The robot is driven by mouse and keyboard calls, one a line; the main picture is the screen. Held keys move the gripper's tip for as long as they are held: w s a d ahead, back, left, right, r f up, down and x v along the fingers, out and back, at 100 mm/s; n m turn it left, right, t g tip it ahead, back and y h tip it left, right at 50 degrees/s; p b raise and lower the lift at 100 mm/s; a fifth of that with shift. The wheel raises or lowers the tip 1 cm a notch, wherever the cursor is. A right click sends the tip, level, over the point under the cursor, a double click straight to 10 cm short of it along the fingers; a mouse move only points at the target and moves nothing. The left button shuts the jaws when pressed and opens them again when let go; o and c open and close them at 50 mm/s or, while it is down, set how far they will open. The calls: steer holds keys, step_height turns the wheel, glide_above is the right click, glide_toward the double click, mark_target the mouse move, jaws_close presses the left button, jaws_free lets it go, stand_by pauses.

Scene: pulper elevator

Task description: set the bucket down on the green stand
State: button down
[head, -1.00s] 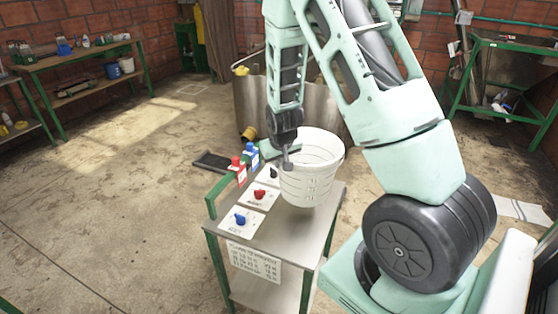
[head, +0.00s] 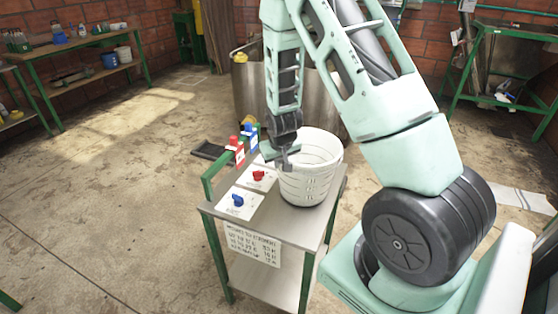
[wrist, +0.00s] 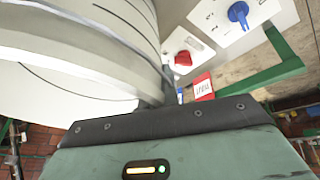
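The white bucket (head: 312,170) is upright over the metal top of the green-framed stand (head: 275,218). Its base looks at or just above the top; I cannot tell whether it touches. My gripper (head: 284,160) is at the bucket's left rim and appears shut on it. In the wrist view the bucket (wrist: 75,45) fills the upper left, close against my gripper's dark edge (wrist: 165,125). The fingertips are mostly hidden there.
Control panels with a red knob (head: 258,175) and a blue knob (head: 237,200) lie left of the bucket. Red and blue switches (head: 236,150) stand by the green handle (head: 208,184). A large metal drum (head: 248,95) stands behind.

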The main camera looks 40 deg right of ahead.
steer(key=shift+f, duration=0.15)
steer(key=c, duration=1.6)
jaws_free()
steer(key=shift+p+v, duration=0.9)
steer(key=shift+v, duration=7.8)
